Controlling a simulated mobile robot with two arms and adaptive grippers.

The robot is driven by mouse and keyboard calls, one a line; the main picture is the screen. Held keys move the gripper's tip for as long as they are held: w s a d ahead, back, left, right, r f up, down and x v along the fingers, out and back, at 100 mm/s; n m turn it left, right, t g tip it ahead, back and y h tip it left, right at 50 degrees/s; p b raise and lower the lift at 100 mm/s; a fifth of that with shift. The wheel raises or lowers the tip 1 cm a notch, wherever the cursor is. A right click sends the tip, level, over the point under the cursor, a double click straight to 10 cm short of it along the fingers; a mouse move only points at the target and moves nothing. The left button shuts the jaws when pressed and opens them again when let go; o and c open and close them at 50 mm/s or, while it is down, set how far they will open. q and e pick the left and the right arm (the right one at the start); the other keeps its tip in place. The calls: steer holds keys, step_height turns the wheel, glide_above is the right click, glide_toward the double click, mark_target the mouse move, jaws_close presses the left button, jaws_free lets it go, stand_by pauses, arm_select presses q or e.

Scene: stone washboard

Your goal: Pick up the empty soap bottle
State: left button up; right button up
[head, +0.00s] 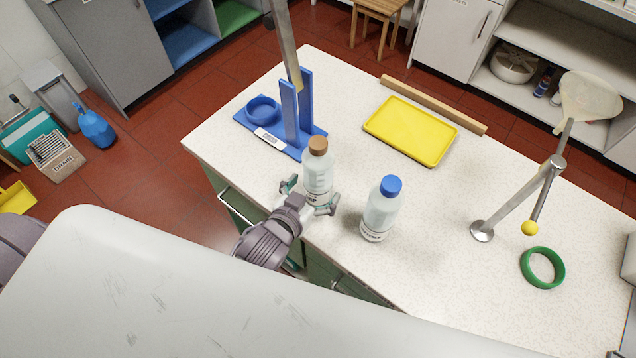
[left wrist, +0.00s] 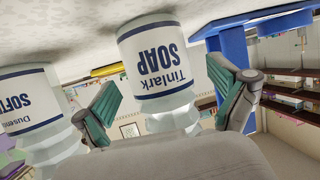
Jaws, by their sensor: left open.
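The soap bottle (head: 317,172) is clear and pale with a brown cap. It stands upright on the speckled white counter (head: 440,280) near its front edge. In the left wrist view the soap bottle (left wrist: 158,75) appears upside down, with "Tinlark SOAP" on its label. In the left wrist view a gap shows between each finger and the bottle, which stands between the open fingers of the gripper (left wrist: 166,101).
A blue-capped bottle (head: 381,212), labelled "SOFT…" in the wrist view, stands close to the right of the soap bottle. A blue stand (head: 290,120) is behind it. A yellow tray (head: 410,130), a metal arm with funnel (head: 515,200) and a green ring (head: 525,268) are farther right.

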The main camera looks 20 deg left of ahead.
arm_select(q)
steer(key=shift+x, duration=1)
steer(key=shift+s+r, duration=0.1)
steer(key=shift+s, duration=0.05)
steer(key=shift+c, duration=0.5)
steer(key=c, duration=1)
steer(key=shift+r, duration=0.1)
